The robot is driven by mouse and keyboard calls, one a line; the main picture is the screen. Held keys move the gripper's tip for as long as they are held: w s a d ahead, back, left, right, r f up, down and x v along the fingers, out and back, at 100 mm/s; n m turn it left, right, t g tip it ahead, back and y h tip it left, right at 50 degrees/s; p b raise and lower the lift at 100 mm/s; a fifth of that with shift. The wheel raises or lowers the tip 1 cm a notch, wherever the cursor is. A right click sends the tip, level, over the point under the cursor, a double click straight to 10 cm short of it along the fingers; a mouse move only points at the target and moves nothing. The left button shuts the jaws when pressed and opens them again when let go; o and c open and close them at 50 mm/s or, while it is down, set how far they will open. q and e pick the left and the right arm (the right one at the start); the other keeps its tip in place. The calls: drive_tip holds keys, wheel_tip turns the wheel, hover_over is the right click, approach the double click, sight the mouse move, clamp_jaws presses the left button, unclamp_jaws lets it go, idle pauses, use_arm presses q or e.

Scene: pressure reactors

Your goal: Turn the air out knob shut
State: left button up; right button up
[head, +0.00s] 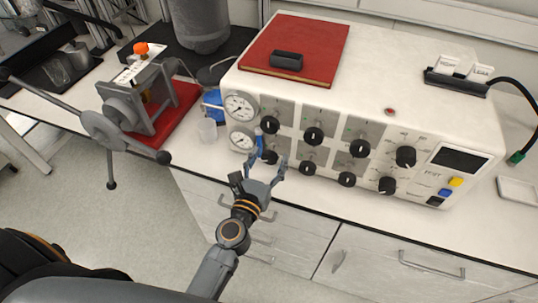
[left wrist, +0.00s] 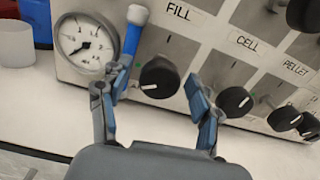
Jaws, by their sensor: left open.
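The white control box carries two rows of black knobs on its front panel. My left gripper (head: 265,178) is open just in front of the lower left knob (head: 270,157). In the left wrist view that knob (left wrist: 159,77) lies beyond and between the two spread fingers (left wrist: 155,105), under a FILL label (left wrist: 179,12). Its white pointer mark faces low and left. The fingers do not appear to touch it. I cannot read an air out label, so I cannot tell whether this is the air out knob. My right gripper is not in view.
Two round gauges (head: 240,105) sit left of the knobs; the lower one (left wrist: 83,43) shows near a blue rod (left wrist: 133,38). A clear cup (head: 207,130) and a red-based press (head: 150,105) stand farther left. A red book (head: 310,40) lies on the box.

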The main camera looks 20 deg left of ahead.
use_arm(q)
drive_tip(key=shift+w, duration=0.1)
drive_tip(key=c, duration=1.2)
drive_tip(key=shift+o, duration=0.2)
